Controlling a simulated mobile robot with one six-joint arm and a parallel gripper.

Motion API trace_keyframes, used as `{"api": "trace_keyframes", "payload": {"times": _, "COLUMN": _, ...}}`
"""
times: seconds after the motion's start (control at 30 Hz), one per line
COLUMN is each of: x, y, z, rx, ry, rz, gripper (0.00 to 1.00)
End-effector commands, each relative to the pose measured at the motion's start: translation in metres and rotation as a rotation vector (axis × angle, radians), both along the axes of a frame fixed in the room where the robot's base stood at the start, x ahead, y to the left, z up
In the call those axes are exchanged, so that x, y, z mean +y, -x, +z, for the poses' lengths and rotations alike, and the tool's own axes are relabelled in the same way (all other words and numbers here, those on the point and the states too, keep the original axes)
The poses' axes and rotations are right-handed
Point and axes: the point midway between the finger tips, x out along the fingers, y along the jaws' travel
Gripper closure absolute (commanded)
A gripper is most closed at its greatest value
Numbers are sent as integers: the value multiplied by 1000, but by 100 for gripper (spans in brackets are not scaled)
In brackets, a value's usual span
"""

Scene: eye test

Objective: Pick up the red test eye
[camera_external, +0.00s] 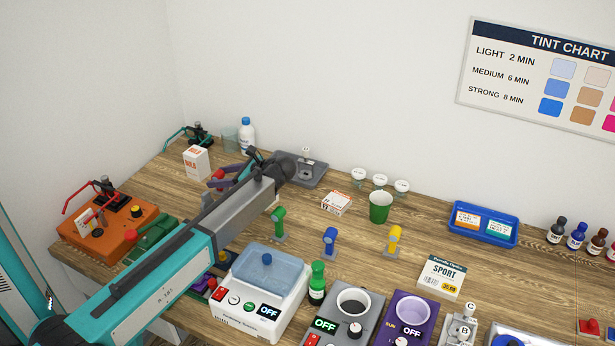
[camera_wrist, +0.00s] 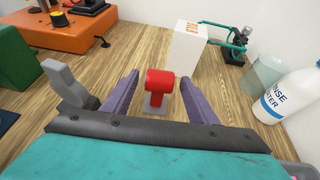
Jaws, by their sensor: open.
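The red test eye (camera_wrist: 159,82), a red cylinder on a grey stand, is upright on the wooden table in the middle of the wrist view. My gripper (camera_wrist: 160,77) is open, with its purple fingers on either side of the eye and wood showing between. In the external view my gripper (camera_external: 226,174) is low over the left part of the table, and a little of the red eye (camera_external: 218,174) shows by its fingers. The arm hides the nearby table there.
A white box (camera_wrist: 188,46) stands just beyond the right finger. A grey piece (camera_wrist: 68,85) stands left of the left finger. A rinse water bottle (camera_wrist: 290,93) is at right. Green (camera_external: 279,222), blue (camera_external: 330,240) and yellow (camera_external: 394,239) test eyes stand right of my arm.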

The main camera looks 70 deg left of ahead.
Motion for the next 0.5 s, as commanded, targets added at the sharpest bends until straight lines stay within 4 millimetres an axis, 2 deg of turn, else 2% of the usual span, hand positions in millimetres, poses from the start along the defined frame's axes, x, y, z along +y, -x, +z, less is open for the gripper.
{"api": "trace_keyframes", "payload": {"times": 0.5, "x": 27, "y": 36, "z": -17, "rx": 0, "ry": 0, "rz": 1, "gripper": 47}}
